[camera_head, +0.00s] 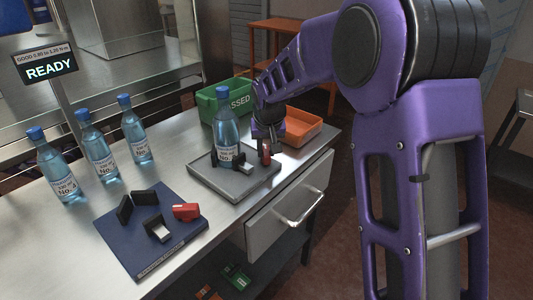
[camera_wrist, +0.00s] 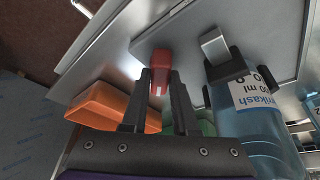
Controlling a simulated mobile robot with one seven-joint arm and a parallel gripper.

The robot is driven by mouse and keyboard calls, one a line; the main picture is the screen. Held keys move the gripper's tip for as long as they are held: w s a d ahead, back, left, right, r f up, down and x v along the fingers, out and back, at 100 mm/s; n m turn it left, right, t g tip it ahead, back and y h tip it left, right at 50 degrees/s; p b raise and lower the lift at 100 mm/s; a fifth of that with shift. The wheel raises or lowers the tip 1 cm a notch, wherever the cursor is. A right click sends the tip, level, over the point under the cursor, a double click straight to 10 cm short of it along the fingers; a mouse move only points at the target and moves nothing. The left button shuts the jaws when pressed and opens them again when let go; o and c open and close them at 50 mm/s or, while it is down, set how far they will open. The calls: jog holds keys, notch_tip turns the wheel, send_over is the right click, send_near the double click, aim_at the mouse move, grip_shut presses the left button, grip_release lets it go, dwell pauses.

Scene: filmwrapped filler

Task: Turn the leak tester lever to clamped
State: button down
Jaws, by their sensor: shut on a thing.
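A grey plate fixture (camera_head: 205,178) on the steel bench holds an upright blue-capped bottle (camera_head: 227,125) between dark jaws, with a pale metal block beside it. A red lever (camera_head: 265,156) stands at the fixture's right side. My gripper (camera_head: 267,143) reaches down over this lever and is shut on it. In the wrist view the red lever (camera_wrist: 160,66) sits between my two dark fingers (camera_wrist: 162,92), and the bottle (camera_wrist: 250,112) is to the right. My fingers hide part of the lever. Whether the jaws press the bottle, I cannot tell.
A blue plate (camera_head: 140,252) with black blocks and a red handle (camera_head: 186,211) lies nearer. Several bottles (camera_head: 101,157) stand on the left. A green bin (camera_head: 207,103) and an orange tray (camera_head: 303,127) sit behind. A sign (camera_head: 49,67) reads READY.

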jog(key=shift+m, duration=0.3)
jog(key=c, duration=0.7)
grip_release()
jog(key=p+v, duration=0.1)
jog(key=v, duration=0.7)
jog(key=p+v, duration=0.1)
jog(key=v, duration=0.8)
jog(key=shift+a+r, duration=0.25)
